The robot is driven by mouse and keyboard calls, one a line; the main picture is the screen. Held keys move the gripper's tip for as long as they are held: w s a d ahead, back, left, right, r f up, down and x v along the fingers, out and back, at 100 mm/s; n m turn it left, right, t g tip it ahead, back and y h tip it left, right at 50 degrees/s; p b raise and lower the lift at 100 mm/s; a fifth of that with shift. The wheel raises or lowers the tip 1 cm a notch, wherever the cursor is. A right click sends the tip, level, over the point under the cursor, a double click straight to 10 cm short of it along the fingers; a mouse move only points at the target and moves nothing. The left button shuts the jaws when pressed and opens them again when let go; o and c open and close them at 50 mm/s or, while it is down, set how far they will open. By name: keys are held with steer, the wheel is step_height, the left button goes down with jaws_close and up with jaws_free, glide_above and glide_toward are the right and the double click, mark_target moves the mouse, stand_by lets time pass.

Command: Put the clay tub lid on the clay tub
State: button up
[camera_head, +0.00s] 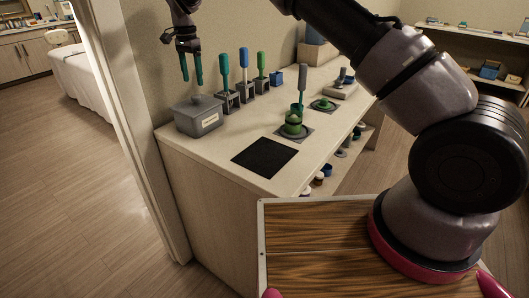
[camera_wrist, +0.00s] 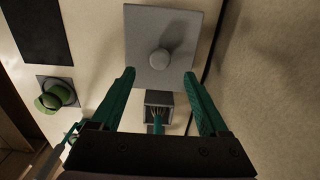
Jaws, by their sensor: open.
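The clay tub (camera_head: 198,122) is a grey box with a pale label, at the back left corner of the counter. The grey square clay tub lid (camera_head: 192,104) with a round knob lies on top of it; I cannot tell whether it is fully seated. The lid (camera_wrist: 145,70) fills the upper middle of the wrist view, its knob facing me, and hides the tub. My gripper (camera_head: 192,80) has teal fingers and hangs above the lid, apart from the knob. In the wrist view my gripper (camera_wrist: 159,72) is open and empty, its fingertips near the lid's lower edge.
Several holders with upright-handled tools, such as the green-handled one (camera_head: 262,66), stand right of the tub. A black mat (camera_head: 265,157) lies in front. A green pot (camera_head: 293,126) with a tool stands on a dark pad. The wall is close behind the tub.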

steer(key=shift+r, duration=0.7)
steer(key=shift+r, duration=0.1)
step_height(320, 180, up, 10)
steer(key=w+d+r+y, duration=0.1)
steer(key=d+r, duration=1)
steer(key=d, duration=0.3)
steer(key=s+d+r+n+t+y, duration=0.1)
steer(key=s+d+r, duration=0.25)
steer(key=d, duration=0.35)
steer(key=s+d+r+n+t, duration=0.1)
steer(key=s+d+r, duration=0.25)
steer(key=d, duration=0.45)
steer(key=s+d+r+t, duration=0.1)
steer(key=s+d+t, duration=0.1)
steer(key=s+d, duration=0.95)
steer(key=s+d+f+t, duration=0.1)
steer(key=s+f, duration=0.1)
steer(key=s, duration=0.3)
steer(key=s+d+f+n+t, duration=0.1)
steer(key=s+d+f, duration=0.1)
steer(key=s, duration=0.3)
steer(key=s+d+f+t, duration=0.1)
steer(key=s+d+f, duration=0.1)
steer(key=s+f, duration=0.2)
steer(key=shift+s+d, duration=0.25)
steer(key=shift+s, duration=0.45)
